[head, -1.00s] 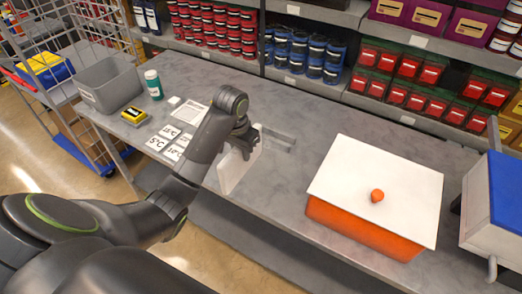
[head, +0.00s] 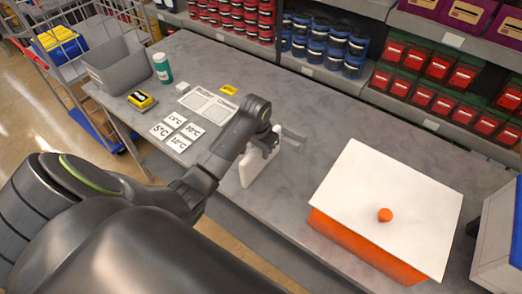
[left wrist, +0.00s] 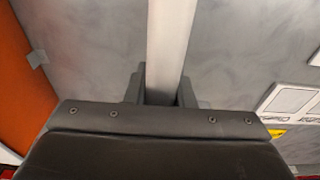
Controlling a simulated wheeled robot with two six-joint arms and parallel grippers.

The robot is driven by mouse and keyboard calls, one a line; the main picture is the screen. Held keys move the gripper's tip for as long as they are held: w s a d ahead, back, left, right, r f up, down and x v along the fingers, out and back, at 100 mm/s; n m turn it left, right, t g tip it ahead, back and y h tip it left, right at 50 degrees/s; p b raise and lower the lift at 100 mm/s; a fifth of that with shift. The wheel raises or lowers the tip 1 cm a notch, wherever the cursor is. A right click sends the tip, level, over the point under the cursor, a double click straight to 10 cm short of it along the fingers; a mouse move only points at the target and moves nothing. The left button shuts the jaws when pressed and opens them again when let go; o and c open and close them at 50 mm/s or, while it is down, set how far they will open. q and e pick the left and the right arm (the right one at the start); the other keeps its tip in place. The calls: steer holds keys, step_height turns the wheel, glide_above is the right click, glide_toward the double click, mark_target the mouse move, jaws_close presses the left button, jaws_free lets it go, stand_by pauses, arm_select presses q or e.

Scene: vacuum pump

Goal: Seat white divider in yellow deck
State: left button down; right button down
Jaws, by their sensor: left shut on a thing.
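The white divider (head: 256,167) is a thin flat plate, held on edge above the grey table, left of the orange box. It shows as a pale upright strip (left wrist: 171,40) between the fingers in the left wrist view. My left gripper (head: 272,138) is shut on it; the fingers (left wrist: 162,88) sit on either side of the strip. The gripper partly covers the divider's upper part in the head view. I cannot tell whether its lower edge touches the table. I see no clear yellow deck. My right gripper is not in view.
An orange box (head: 350,243) with a white lid (head: 390,190) stands to the right. Shelves line the back.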

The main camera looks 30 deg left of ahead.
arm_select(q)
steer(key=shift+f, duration=0.55)
steer(key=c, duration=1.7)
jaws_free()
steer(key=shift+f, duration=0.15)
steer(key=o, duration=0.4)
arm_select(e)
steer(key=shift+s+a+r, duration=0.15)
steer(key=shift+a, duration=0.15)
arm_select(q)
steer(key=shift+o, duration=0.2)
